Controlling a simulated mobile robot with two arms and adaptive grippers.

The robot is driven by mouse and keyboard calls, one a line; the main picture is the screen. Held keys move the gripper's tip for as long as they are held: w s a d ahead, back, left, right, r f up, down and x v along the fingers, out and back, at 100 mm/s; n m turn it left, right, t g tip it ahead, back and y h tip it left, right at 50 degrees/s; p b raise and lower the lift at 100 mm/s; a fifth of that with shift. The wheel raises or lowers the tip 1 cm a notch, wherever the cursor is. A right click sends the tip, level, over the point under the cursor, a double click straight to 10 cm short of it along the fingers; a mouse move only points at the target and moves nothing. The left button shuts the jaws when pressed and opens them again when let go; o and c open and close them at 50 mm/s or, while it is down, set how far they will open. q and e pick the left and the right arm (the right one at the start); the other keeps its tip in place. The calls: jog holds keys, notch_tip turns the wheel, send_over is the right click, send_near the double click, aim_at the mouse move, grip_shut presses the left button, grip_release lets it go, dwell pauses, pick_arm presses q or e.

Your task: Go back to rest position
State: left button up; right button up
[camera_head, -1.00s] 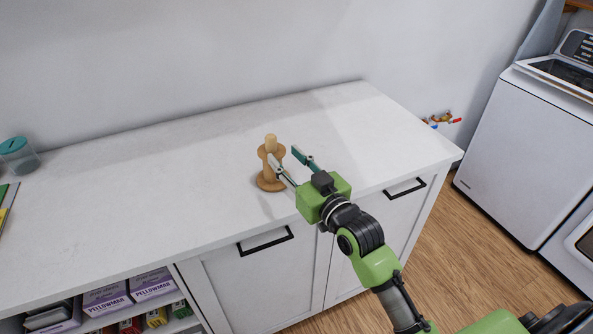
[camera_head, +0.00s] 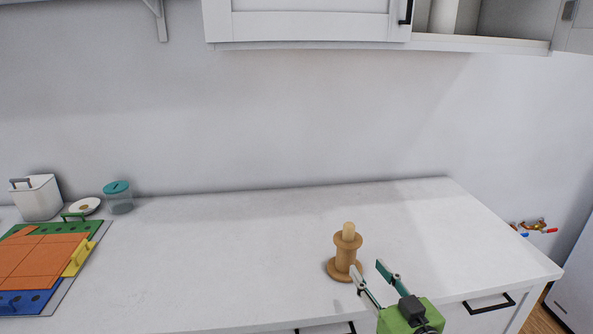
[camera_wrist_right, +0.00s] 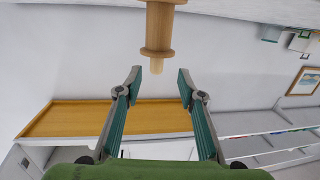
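A wooden spool-like stand (camera_head: 345,258) with a round base and a peg on top stands upright on the white counter. My right gripper (camera_head: 369,269) is open and empty, just right of and in front of the stand in the head view. Its left finger overlaps the stand's edge there; I cannot tell whether they touch. In the right wrist view the two fingers (camera_wrist_right: 159,78) are spread apart with nothing between the pads. The stand (camera_wrist_right: 159,30) appears upside down beyond the fingertips. My left gripper is not in view.
The white counter (camera_head: 220,250) is bare left of the stand. An orange board (camera_head: 40,260), a jar with a teal lid (camera_head: 118,197), a small plate (camera_head: 85,206) and a white container (camera_head: 37,197) sit at left. Wall cabinets (camera_head: 310,22) hang above.

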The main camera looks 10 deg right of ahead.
jog(key=s+a+f+g+h, duration=0.1)
jog(key=s+a+f+g, duration=0.1)
jog(key=s+f+g, duration=0.65)
jog(key=s+d+f+g+h, duration=0.1)
jog(key=s+f+g, duration=0.2)
jog(key=s+f, duration=0.6)
jog(key=s+f+g+h, duration=0.1)
jog(key=s+f+g, duration=0.1)
jog(key=s+f, duration=0.65)
jog(key=s+f+g, duration=0.1)
jog(key=s+f, duration=0.2)
jog(key=f, duration=0.9)
jog(key=s+f, duration=0.2)
jog(key=f, duration=1.1)
jog(key=s+d+f+g, duration=0.1)
jog(key=s+d+f, duration=0.2)
jog(key=s+f, duration=1.1)
jog(key=s, duration=0.2)
jog(key=shift+s, duration=0.3)
